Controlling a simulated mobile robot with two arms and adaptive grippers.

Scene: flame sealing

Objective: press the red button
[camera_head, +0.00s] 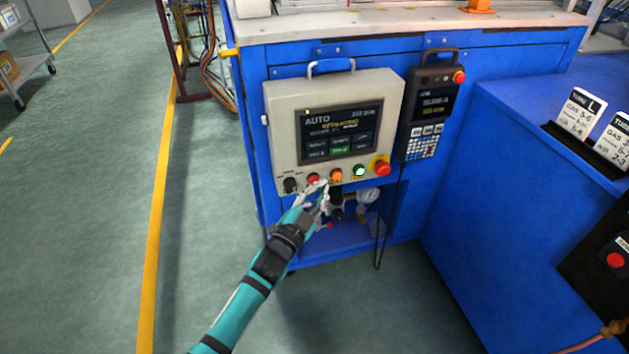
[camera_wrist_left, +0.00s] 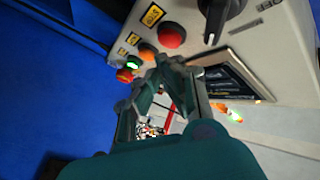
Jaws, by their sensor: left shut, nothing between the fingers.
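The red button (camera_head: 313,179) sits in the lower row of the beige control panel (camera_head: 283,112), between a black knob (camera_head: 290,185) and an orange button (camera_head: 336,175). It also shows in the left wrist view (camera_wrist_left: 171,36), round and unobstructed. My left gripper (camera_head: 322,187) is shut and empty, with its fingertips just below the red and orange buttons. In the wrist view its fingertips (camera_wrist_left: 170,62) meet just below the red button, with the orange button (camera_wrist_left: 147,52) to the left. I cannot tell whether they touch the panel. My right gripper is not in view.
A green button (camera_head: 359,171) and a red mushroom button on yellow (camera_head: 381,166) continue the row. A handheld pendant (camera_head: 432,100) hangs to the right. A gauge (camera_head: 368,196) and fittings are below. A blue cabinet (camera_head: 500,200) stands right; open floor lies left.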

